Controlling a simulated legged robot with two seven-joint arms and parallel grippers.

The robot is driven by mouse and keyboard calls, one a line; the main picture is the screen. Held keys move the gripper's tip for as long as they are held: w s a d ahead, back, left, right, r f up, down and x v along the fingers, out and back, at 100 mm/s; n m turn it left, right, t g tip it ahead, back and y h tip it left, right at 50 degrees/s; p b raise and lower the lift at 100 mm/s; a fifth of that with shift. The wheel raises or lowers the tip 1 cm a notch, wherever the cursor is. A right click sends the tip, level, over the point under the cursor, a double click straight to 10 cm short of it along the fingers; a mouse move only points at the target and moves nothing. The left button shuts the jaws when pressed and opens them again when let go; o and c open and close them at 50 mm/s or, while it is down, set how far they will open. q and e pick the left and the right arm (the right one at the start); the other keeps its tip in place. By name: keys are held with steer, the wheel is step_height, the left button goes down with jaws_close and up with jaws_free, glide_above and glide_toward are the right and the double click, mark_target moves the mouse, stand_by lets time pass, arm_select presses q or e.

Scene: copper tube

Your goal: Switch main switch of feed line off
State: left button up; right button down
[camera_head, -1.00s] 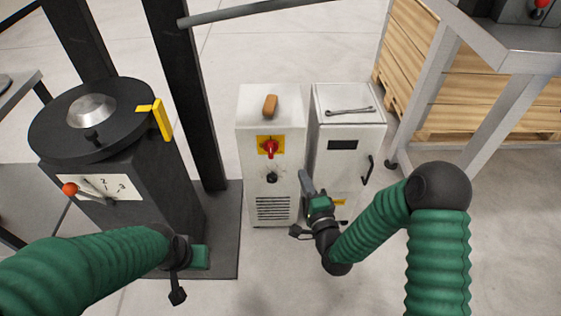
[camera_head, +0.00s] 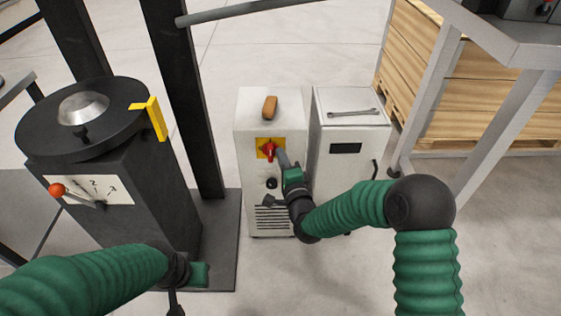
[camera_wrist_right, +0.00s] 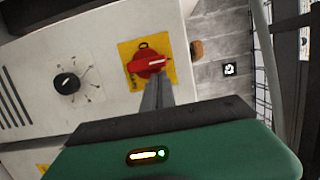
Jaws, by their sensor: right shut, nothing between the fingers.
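The main switch is a red rotary handle (camera_head: 269,150) on a yellow plate on the front of the left white cabinet (camera_head: 248,195). In the right wrist view the red handle (camera_wrist_right: 147,65) shows close up on the yellow plate (camera_wrist_right: 165,50). My right gripper (camera_head: 281,156) is shut and empty, its fingertips at the switch's right side. In the right wrist view its fingers (camera_wrist_right: 157,84) reach the handle's lower edge; I cannot tell if they touch. My left gripper (camera_head: 197,275) is low at the left, its fingers not clearly visible.
A black knob (camera_head: 272,183) and vent slots sit below the switch. A second white cabinet (camera_head: 345,170) with a wrench (camera_head: 352,112) on top stands to the right. A black machine (camera_head: 110,190) with a round top stands left. A brown block (camera_head: 269,106) lies on the left cabinet.

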steer(key=shift+a, duration=0.15)
stand_by(0.3)
steer(key=shift+r, duration=0.15)
steer(key=shift+n+p, duration=0.3)
steer(key=shift+p, duration=0.1)
